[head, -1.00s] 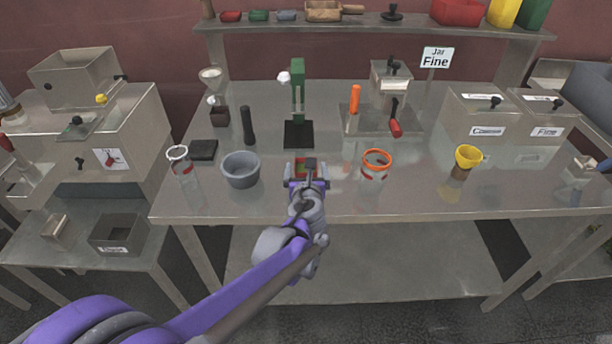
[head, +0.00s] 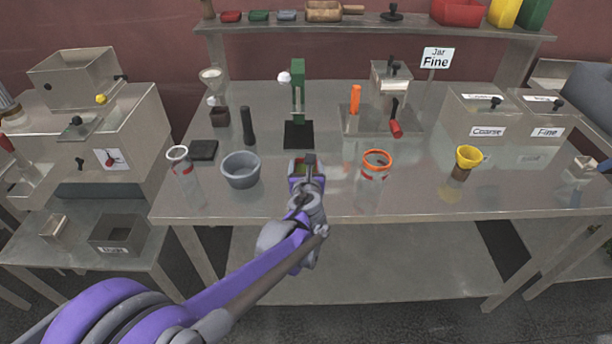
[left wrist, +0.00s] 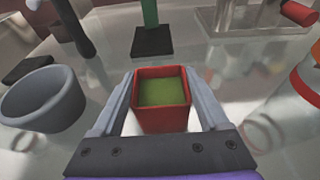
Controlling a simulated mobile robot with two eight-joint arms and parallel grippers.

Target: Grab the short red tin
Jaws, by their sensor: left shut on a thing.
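The short red tin (left wrist: 161,117) is square and open-topped, with green inside at its bottom. It shows in the left wrist view between the two grey fingers of my left gripper (left wrist: 162,105), which is shut on it. In the head view my left gripper (head: 303,170) is over the front middle of the steel table, and it hides most of the tin. I cannot tell whether the tin touches the table. My right gripper is not in view.
A grey bowl (head: 241,171) stands left of my gripper and a jar with an orange rim (head: 374,172) stands right. A green press on a black base (head: 298,134) is behind. A yellow-topped funnel (head: 467,160) is farther right. The table front (head: 420,203) is clear.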

